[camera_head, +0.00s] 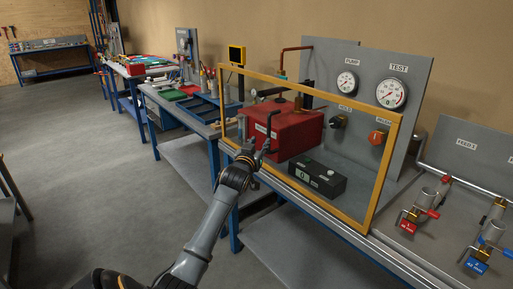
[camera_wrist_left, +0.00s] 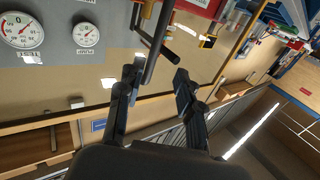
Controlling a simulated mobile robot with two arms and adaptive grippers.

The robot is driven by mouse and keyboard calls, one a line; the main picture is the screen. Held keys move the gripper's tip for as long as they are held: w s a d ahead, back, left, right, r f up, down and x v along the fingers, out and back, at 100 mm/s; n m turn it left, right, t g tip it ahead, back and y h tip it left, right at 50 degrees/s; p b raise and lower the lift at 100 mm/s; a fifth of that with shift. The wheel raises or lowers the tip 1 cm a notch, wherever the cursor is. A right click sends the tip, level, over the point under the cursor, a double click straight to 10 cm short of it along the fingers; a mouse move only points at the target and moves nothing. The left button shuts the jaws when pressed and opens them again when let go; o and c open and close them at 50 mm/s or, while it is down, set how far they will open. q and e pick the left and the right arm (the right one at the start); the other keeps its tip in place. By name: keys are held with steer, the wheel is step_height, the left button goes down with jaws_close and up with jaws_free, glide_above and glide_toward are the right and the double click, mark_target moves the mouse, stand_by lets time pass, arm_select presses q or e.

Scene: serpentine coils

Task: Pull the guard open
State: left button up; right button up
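The guard is a clear panel in a yellow frame (camera_head: 384,170), standing in front of the red box and the gauge panel in the head view. A dark upright bar handle (camera_head: 267,130) is near its left side. The handle also shows in the wrist view (camera_wrist_left: 158,42), its near end reaching toward the gap between my fingers. My left gripper (camera_head: 249,152) is at the handle's lower end in the head view. In the wrist view my left gripper (camera_wrist_left: 158,76) is open, fingers apart, with no clear grip on the bar. My right gripper is not in view.
Behind the guard are a red box (camera_head: 290,134), a black box with buttons (camera_head: 317,179) and a grey panel with gauges (camera_head: 391,93). Valves (camera_head: 411,215) stand on the bench at right. A blue tray (camera_head: 205,108) is farther left. The floor at left is clear.

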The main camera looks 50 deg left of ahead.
arm_select(q)
steer(key=shift+v, duration=1.2)
steer(key=shift+a, duration=0.1)
